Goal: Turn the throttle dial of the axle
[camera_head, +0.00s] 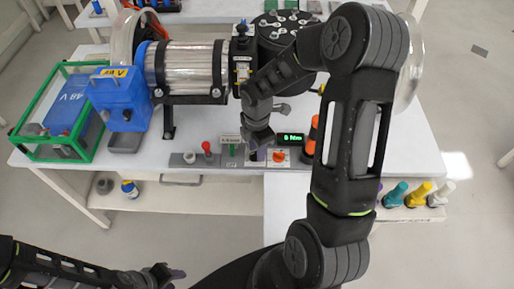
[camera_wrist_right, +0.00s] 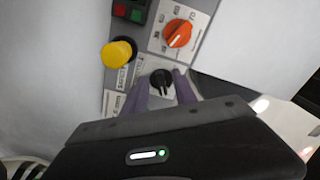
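A control panel (camera_head: 227,158) runs along the front of the table. It has an orange dial on a white numbered scale, seen in the head view (camera_head: 279,157) and the right wrist view (camera_wrist_right: 177,33). A small black knob (camera_wrist_right: 161,82) is beside it. I cannot read which one is labelled throttle. My right gripper (camera_wrist_right: 161,76) is open, with one finger on each side of the black knob; I cannot tell whether they touch it. In the head view my gripper (camera_head: 257,147) hides that knob. My left gripper (camera_head: 167,274) is open and empty at the lower left, away from the table.
A yellow knob (camera_wrist_right: 119,52) and a red and green switch block (camera_wrist_right: 129,11) are close to my right gripper. A display (camera_head: 291,139) reads about 0 Nm. The silver motor (camera_head: 190,68), blue box (camera_head: 118,98) and green-framed case (camera_head: 58,115) stand behind and left.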

